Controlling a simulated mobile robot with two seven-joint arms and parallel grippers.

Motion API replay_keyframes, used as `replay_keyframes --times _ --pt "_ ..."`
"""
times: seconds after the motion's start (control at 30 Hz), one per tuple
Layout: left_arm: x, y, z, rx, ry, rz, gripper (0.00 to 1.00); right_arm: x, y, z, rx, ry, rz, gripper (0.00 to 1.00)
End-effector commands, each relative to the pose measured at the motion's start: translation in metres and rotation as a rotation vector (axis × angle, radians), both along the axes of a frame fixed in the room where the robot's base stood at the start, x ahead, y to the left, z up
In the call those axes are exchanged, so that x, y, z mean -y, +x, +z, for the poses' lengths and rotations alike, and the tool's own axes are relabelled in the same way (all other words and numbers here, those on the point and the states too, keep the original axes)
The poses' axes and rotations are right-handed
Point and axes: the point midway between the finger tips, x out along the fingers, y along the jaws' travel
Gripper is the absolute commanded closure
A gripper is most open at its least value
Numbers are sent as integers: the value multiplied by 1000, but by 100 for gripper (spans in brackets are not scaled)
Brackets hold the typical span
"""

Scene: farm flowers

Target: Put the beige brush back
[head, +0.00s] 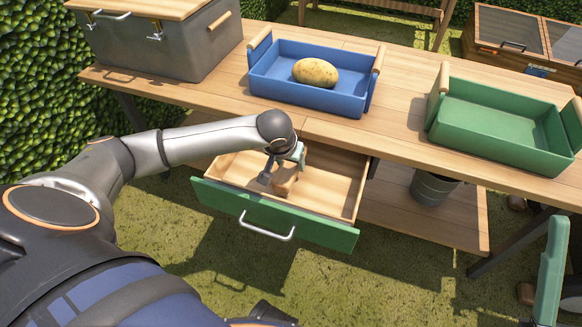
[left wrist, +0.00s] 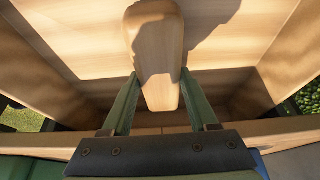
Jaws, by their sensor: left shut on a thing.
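The beige brush (head: 287,183) is a light wooden piece inside the open drawer (head: 332,190), which has a green front and a metal handle. My left gripper (head: 284,165) reaches down into the drawer from above and is shut on the brush. In the left wrist view the brush's rounded wooden body (left wrist: 155,45) stands between the two green fingers (left wrist: 158,105). Whether the brush touches the drawer floor is hard to tell.
A blue tray (head: 285,95) with a potato (head: 315,72) and an empty green tray (head: 495,128) stand on the wooden table (head: 395,105). A grey box (head: 165,52) is at the back left. A bucket (head: 434,186) stands on the lower shelf, right of the drawer.

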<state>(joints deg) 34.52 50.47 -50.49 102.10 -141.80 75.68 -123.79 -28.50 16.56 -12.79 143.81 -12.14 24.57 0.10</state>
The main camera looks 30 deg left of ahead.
Motion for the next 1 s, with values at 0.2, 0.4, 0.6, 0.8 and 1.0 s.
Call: replay_keyframes --times 0.2,0.4,0.6,0.8,1.0 --pt "4 -1 -11 -1 -3 -3 92 -1 0 -5 -6 6 9 55" --pt "4 -1 -13 -1 -2 -3 92 -2 0 -7 -6 6 12 55" --pt "4 -1 -14 -3 -3 -3 25 -2 0 -8 -9 6 14 55" --pt "4 -1 -14 -3 -3 -3 10 -2 0 -8 -9 6 14 55" --pt "4 -1 -13 -3 -3 -3 10 -2 0 -6 -8 5 14 55"
